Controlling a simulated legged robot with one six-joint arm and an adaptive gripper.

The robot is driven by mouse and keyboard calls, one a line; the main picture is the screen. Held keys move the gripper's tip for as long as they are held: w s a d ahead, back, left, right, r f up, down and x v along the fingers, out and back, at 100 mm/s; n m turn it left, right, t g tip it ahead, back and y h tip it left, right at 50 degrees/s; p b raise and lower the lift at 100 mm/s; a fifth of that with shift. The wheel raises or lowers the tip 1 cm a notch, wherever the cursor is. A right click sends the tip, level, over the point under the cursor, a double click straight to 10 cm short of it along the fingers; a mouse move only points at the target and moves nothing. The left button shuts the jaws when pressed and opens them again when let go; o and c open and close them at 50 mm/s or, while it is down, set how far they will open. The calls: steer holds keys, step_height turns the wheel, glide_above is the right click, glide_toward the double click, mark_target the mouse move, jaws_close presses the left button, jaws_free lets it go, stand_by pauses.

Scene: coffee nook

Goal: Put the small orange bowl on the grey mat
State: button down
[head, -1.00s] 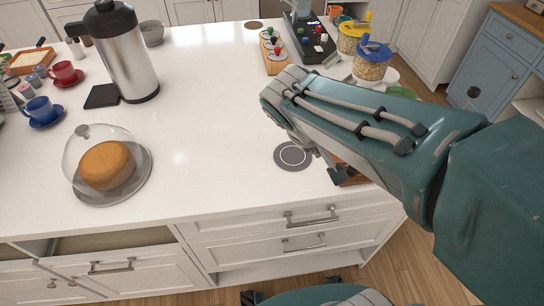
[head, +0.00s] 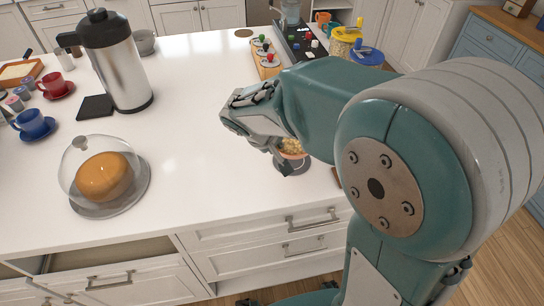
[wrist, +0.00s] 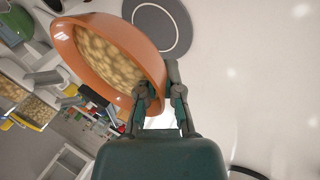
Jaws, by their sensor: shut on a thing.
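The small orange bowl (wrist: 143,48), filled with pale yellowish pieces, hangs from my gripper (wrist: 160,88) in the wrist view. My gripper is shut on the bowl's rim. In the head view the bowl (head: 294,154) shows only partly, behind my arm. The round grey mat (wrist: 158,22) with a pale ring lies on the white counter. In the wrist view the bowl overlaps one edge of it. In the head view the mat (head: 298,168) shows just below the bowl, partly hidden by my gripper (head: 281,163). The height of the bowl above the counter is unclear.
A glass-domed cake on a plate (head: 138,192) stands to the left, with clear white counter (head: 200,130) between. A steel jug (head: 120,75) stands behind it. Blue (head: 34,122) and red cups (head: 54,82) are at far left. Yellow- and blue-lidded jars (head: 366,58) stand behind my arm.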

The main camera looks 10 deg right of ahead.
mark_target(275, 165)
steer(key=shift+w+d+f, duration=0.75)
steer(key=shift+d+f, duration=0.1)
steer(key=shift+f, duration=0.1)
steer(key=f, duration=0.1)
steer(key=a+f, duration=0.1)
steer(key=f, duration=0.1)
steer(key=shift+w+a+f, duration=0.1)
steer(key=shift+a, duration=0.4)
steer(key=c, duration=1.1)
jaws_free()
steer(key=shift+d+f, duration=0.15)
steer(key=shift+d, duration=0.5)
steer(key=shift+a, duration=0.1)
steer(key=shift+a, duration=0.25)
